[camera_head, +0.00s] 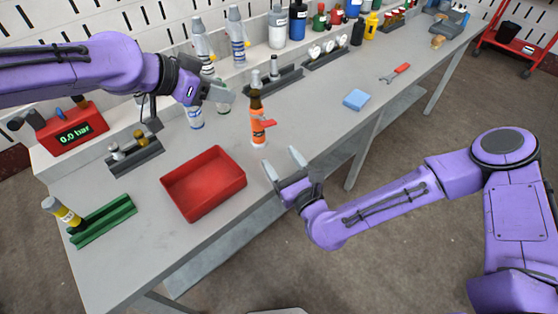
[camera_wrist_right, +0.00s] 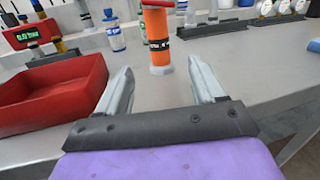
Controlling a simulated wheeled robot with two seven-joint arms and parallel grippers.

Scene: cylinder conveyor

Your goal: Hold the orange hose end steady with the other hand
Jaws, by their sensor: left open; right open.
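The orange hose end (camera_head: 258,128) stands upright on the grey bench, with a dark band, a red lever and a dark brown upper part. It also shows in the right wrist view (camera_wrist_right: 157,40), just beyond the fingertips. My right gripper (camera_head: 283,162) is open and empty at the bench's front edge, pointing at the hose end and apart from it. Its two fingers show in the right wrist view (camera_wrist_right: 160,82), one on each side of the space before the hose end. My left gripper (camera_head: 222,98) is open to the left of the hose end's upper part; I see no contact.
A red tray (camera_head: 204,184) lies left of my right gripper. A pressure display (camera_head: 77,132) reads 0.0 bar. A grey fitting rack (camera_head: 134,158), a green holder (camera_head: 103,222) and a white-blue bottle (camera_head: 195,118) stand nearby. A blue sponge (camera_head: 355,99) lies right; bench between is clear.

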